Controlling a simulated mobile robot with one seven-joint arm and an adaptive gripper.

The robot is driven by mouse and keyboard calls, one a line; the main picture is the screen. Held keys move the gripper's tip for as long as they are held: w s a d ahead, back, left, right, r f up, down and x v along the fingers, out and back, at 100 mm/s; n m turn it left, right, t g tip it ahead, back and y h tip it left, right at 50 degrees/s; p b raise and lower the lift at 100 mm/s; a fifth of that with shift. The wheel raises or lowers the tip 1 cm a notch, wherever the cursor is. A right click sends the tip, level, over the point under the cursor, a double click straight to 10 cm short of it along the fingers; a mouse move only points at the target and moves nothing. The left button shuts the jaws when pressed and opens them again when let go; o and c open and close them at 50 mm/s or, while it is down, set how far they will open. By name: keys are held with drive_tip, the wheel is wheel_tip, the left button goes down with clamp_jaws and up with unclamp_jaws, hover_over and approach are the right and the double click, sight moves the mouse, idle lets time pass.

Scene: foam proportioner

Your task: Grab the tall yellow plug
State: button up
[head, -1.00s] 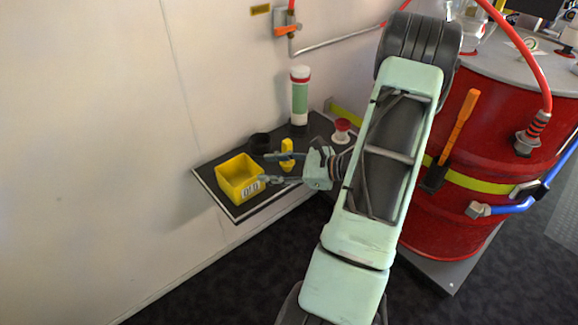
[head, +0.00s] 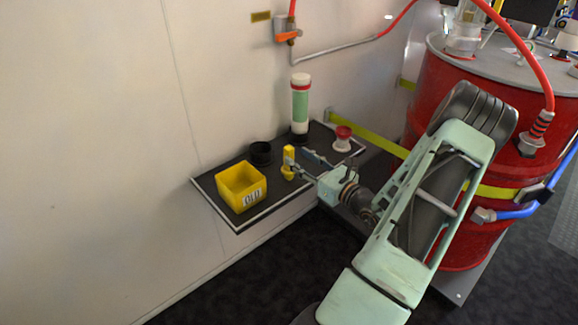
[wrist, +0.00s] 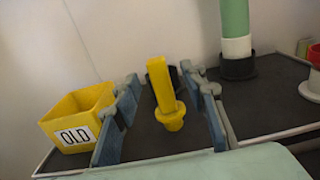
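The tall yellow plug (head: 288,162) stands upright on the dark shelf (head: 219,204), and it also shows in the wrist view (wrist: 162,92). It has a long flat-sided top above a round, wider base. My gripper (head: 297,158) is open and empty, to the right of the plug in the head view. In the wrist view, my gripper's two fingers (wrist: 168,98) appear on the left and right of the plug, with gaps on both sides. I cannot tell how far the plug lies between the fingertips.
A yellow bin (head: 233,193) marked OLD stands left of the plug. A black cup (head: 260,152) is behind it. A green-and-white cylinder (head: 300,105) and a red-and-white piece (head: 342,139) stand farther back. A red drum (head: 425,100) is at right.

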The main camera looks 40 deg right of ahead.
sight(292, 154)
drive_tip(key=w, duration=0.1)
drive_tip(key=w+b, duration=0.1)
drive_tip(key=w, duration=0.3)
drive_tip(key=shift+a+b, duration=0.35)
clamp_jaws()
